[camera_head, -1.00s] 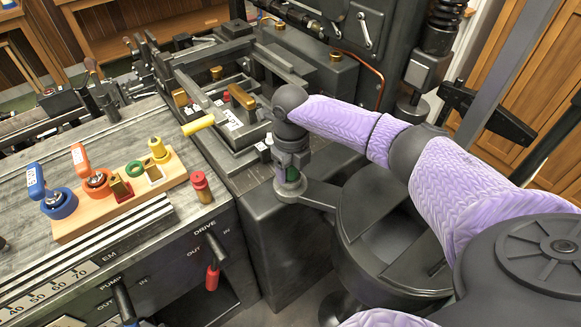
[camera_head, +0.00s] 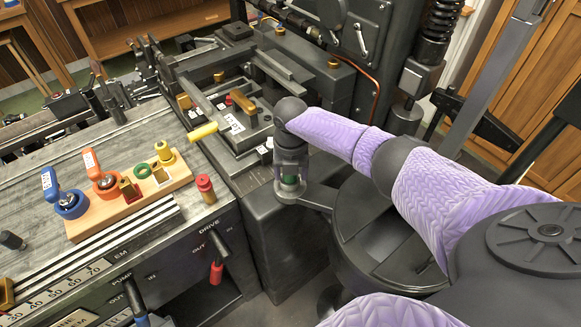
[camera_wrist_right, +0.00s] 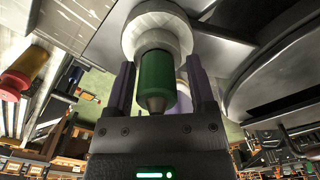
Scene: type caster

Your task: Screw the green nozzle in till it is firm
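The green nozzle (camera_head: 289,182) stands upright at the round grey holder at the end of a short bracket. In the right wrist view the nozzle (camera_wrist_right: 155,78) shows as a green cylinder with a grey tapered tip, and its other end meets a pale round collar (camera_wrist_right: 158,35). My right gripper (camera_head: 290,170) comes down over it from above. In the wrist view its fingers (camera_wrist_right: 160,88) stand on either side of the nozzle, with a visible gap on the right. The thread is hidden. My left gripper is not in view.
A wooden rack (camera_head: 95,223) with blue, orange and yellow parts and a green ring (camera_head: 142,170) sits on the bench at left. A red cylinder (camera_head: 206,188) stands beside it. A dark round drum (camera_head: 385,235) is right of the holder. Machine blocks stand behind.

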